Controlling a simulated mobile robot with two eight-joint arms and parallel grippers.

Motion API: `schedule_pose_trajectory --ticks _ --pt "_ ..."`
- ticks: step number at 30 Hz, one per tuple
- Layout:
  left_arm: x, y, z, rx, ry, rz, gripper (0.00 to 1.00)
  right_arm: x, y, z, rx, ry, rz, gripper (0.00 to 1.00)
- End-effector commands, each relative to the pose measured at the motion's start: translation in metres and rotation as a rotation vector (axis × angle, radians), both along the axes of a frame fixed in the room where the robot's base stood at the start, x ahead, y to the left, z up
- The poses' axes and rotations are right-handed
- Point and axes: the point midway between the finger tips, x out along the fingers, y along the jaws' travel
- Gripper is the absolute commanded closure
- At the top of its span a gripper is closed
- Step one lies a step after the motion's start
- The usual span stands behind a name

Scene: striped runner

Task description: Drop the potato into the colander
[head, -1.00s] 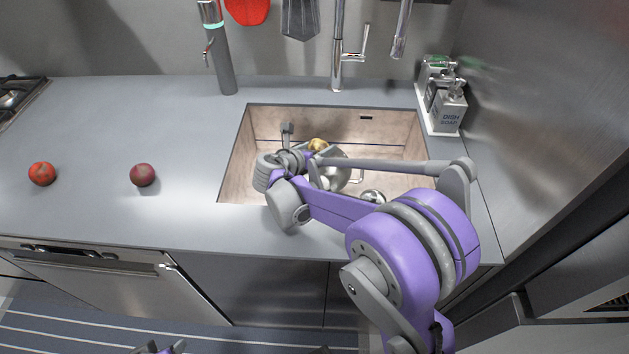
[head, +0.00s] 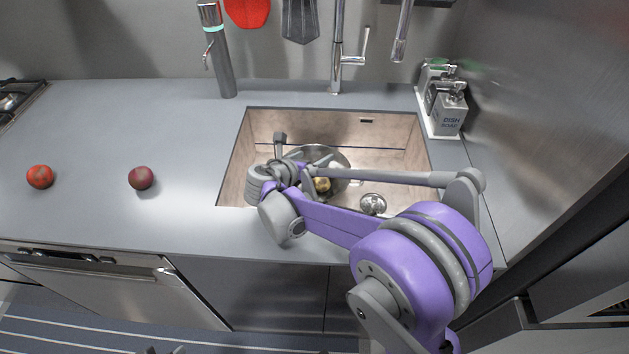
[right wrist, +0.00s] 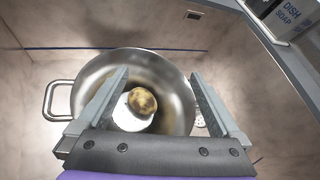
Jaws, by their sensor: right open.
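The steel colander (right wrist: 178,72) stands in the sink, with a handle at its left in the right wrist view; it also shows partly behind my arm in the head view (head: 336,158). The brown potato (right wrist: 142,101) shows inside the colander's outline, over a white rounded thing (right wrist: 128,118) that it partly hides. It also shows in the head view (head: 322,185). My right gripper (right wrist: 158,74) is open above the colander. The potato shows between its fingers, with gaps on both sides. My left gripper does not show clearly.
The sink (head: 238,172) has a drain (head: 373,204) right of the colander. A tap (head: 337,60) rises behind it. Soap dispensers (head: 449,112) stand at the right. A tomato (head: 40,177) and a dark red round item (head: 141,178) lie on the clear left counter (head: 90,130).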

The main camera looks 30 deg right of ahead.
Motion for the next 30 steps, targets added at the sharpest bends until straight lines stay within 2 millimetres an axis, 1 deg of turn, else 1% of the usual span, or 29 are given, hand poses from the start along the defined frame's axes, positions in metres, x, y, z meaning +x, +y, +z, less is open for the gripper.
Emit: schedule_pose_trajectory --ticks 1,6,9,12,16,28,30 --pt "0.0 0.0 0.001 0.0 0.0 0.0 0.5 -0.005 0.01 0.006 0.0 0.0 0.005 0.0" --pt "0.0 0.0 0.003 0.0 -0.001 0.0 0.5 -0.021 0.036 0.021 0.001 0.001 0.004 0.0" --pt "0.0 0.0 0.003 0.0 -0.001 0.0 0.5 -0.028 0.048 0.028 0.0 0.001 0.003 0.0" --pt "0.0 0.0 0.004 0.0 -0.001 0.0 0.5 -0.033 0.055 0.032 0.0 0.001 0.001 0.0" --pt "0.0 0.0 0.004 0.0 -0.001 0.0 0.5 -0.035 0.059 0.035 0.0 -0.001 0.001 0.0" --pt "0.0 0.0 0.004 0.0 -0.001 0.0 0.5 -0.036 0.059 0.035 0.0 0.0 0.0 0.0" --pt "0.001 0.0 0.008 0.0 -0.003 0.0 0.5 -0.035 0.059 0.039 0.0 -0.001 0.0 0.0"
